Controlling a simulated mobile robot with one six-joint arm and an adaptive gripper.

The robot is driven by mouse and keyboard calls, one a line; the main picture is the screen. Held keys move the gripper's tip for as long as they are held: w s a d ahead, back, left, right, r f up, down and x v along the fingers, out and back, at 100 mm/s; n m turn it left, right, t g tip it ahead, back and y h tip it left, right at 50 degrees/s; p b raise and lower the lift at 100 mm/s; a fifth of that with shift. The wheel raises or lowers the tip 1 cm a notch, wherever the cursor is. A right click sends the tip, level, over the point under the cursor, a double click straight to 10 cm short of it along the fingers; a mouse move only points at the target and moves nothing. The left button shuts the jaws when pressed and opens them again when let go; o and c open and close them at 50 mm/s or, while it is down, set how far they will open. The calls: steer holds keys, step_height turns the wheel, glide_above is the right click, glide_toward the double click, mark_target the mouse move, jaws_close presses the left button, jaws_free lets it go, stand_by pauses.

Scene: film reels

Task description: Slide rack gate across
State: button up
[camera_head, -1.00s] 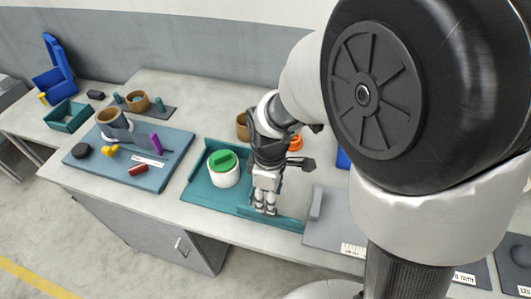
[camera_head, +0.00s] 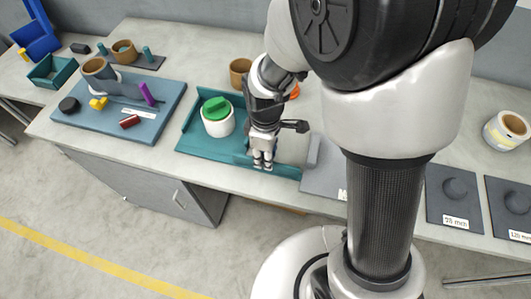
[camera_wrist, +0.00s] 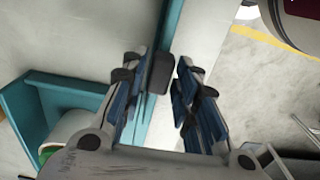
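The teal rack (camera_head: 188,137) is a low walled tray on the workbench, holding a white reel (camera_head: 217,126) with a green piece (camera_head: 216,108) on top. My gripper (camera_head: 262,165) points down at the rack's front right edge. In the wrist view, my gripper (camera_wrist: 158,95) has its fingers apart. A dark grey block (camera_wrist: 160,72) shows between the fingertips, beside a narrow teal strip (camera_wrist: 168,28); it may be the gate's knob. I see no clear contact with it. Which part is the gate is not clear in the head view, as my gripper covers part of the edge.
A blue-grey board (camera_head: 80,127) with small coloured parts lies left of the rack. A brown ring (camera_head: 240,72) is behind. Dark labelled pads (camera_head: 454,200) lie further right. The bench's front edge is near.

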jaws_close()
steer(key=shift+a, duration=0.1)
stand_by(0.3)
steer(key=w+a+p, duration=0.1)
steer(key=w+a, duration=0.1)
steer(key=a, duration=0.3)
steer(key=w+a+p, duration=0.1)
steer(key=w+a, duration=0.1)
steer(key=a, duration=0.4)
steer(key=w+a+p, duration=0.1)
steer(key=w+a, duration=0.1)
steer(key=a, duration=0.4)
steer(key=shift+w, duration=0.15)
steer(key=shift+o, duration=0.9)
jaws_free()
steer(key=shift+a, duration=0.2)
steer(key=shift+o, duration=1)
steer(key=shift+d, duration=0.1)
step_height(320, 180, up, 12)
